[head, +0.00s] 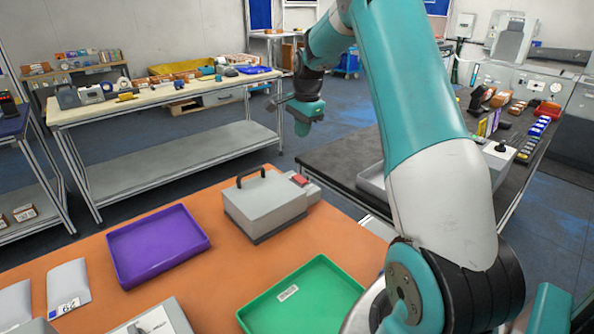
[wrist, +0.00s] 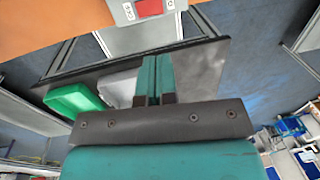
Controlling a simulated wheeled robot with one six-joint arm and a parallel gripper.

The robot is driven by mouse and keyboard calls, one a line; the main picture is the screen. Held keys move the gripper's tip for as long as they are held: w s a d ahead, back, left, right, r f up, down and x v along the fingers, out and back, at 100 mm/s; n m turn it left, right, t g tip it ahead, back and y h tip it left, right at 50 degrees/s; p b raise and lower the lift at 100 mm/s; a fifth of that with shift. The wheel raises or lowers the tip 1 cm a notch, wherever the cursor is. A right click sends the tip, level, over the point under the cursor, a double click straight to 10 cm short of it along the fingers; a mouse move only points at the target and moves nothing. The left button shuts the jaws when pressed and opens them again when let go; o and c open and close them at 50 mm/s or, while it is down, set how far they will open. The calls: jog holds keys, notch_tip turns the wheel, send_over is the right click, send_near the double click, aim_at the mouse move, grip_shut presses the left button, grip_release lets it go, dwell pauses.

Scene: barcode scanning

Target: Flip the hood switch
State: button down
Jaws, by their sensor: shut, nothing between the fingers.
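A grey hooded box (head: 264,205) with a black handle stands at the back of the orange table. A red rocker switch (head: 299,180) is on the small block at its right end. The switch also shows at the top edge of the wrist view (wrist: 148,7), with light labels on both sides. Whether it is on or off cannot be told. My gripper (head: 303,127) hangs in the air above and beyond the box, apart from it. In the wrist view its two teal fingers (wrist: 156,62) are together and empty, pointing toward the switch side.
A purple tray (head: 158,245) and a green tray (head: 303,300) lie on the orange table (head: 195,293). A dark table (head: 345,155) with several small goods is at the right. A cream workbench (head: 165,100) stands behind. Free air surrounds my gripper.

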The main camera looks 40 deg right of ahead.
aim_at(299, 178)
jog(key=f+p, duration=0.1)
jog(key=f, duration=0.3)
jog(key=w+f+p, duration=0.1)
jog(key=f+p, duration=0.1)
jog(key=f, duration=0.2)
jog(key=f+p, duration=0.1)
jog(key=f, duration=0.4)
jog(key=shift+w, duration=0.4)
jog(key=shift+f, duration=0.45)
jog(key=shift+w, duration=0.1)
jog(key=shift+f, duration=0.3)
jog(key=shift+r, duration=0.1)
jog(key=shift+s+r, duration=0.3)
jog(key=shift+s, duration=0.4)
